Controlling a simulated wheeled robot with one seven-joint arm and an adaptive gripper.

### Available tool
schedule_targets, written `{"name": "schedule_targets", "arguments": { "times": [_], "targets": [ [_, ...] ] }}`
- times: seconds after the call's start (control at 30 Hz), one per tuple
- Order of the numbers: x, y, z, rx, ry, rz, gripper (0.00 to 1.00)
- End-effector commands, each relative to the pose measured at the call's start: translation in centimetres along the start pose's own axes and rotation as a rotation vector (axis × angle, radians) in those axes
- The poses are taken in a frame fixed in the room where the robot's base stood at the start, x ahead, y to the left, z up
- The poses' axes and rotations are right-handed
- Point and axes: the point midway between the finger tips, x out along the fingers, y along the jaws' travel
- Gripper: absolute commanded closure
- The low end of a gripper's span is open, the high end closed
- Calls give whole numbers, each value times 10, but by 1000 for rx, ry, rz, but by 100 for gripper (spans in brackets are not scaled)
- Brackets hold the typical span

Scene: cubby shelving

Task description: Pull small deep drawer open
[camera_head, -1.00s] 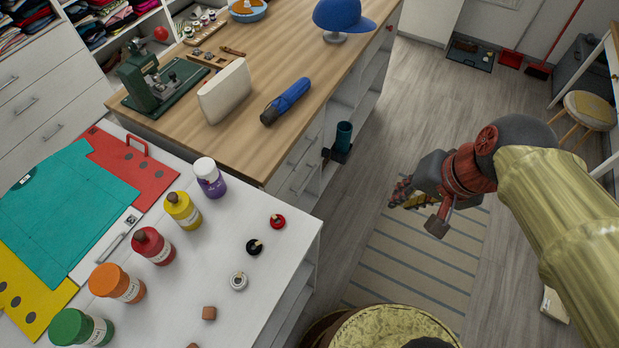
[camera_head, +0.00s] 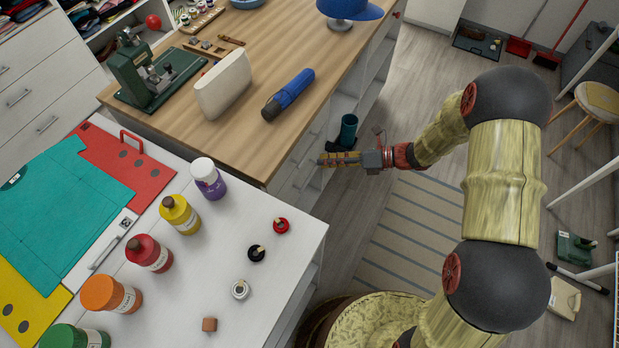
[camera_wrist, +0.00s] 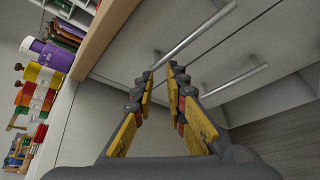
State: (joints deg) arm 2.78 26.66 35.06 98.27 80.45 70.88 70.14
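White drawer fronts (camera_head: 285,182) sit under the wooden countertop, at the cabinet's end beside the aisle. They appear shut. In the wrist view there are two silver bar handles, an upper one (camera_wrist: 196,32) and a lower one (camera_wrist: 235,79), each on its own drawer front. I cannot tell which drawer is the small deep one. My gripper (camera_head: 322,160) points left at the drawer fronts. In the wrist view its fingertips (camera_wrist: 163,70) are apart with nothing between them, near the left end of the upper handle. I cannot tell whether they touch it.
The white table (camera_head: 215,268) with paint bottles is at the lower left. The striped rug (camera_head: 400,240) is clear.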

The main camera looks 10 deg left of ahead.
Motion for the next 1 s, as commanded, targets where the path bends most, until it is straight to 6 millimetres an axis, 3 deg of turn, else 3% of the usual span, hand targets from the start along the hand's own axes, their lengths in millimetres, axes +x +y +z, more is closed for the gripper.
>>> {"name": "schedule_targets", "arguments": {
  "times": [0.03, 0.2, 0.4, 0.67, 1.0],
  "targets": [
    [12, -23, -14, 112, -41, 6, 86],
    [39, -86, -47, 459, -190, 18, 86],
    [56, -133, -82, 721, -311, 26, 86],
    [70, -150, -93, 808, -351, 29, 86],
    [117, -156, -77, 804, -349, 29, 86]
  ]
}}
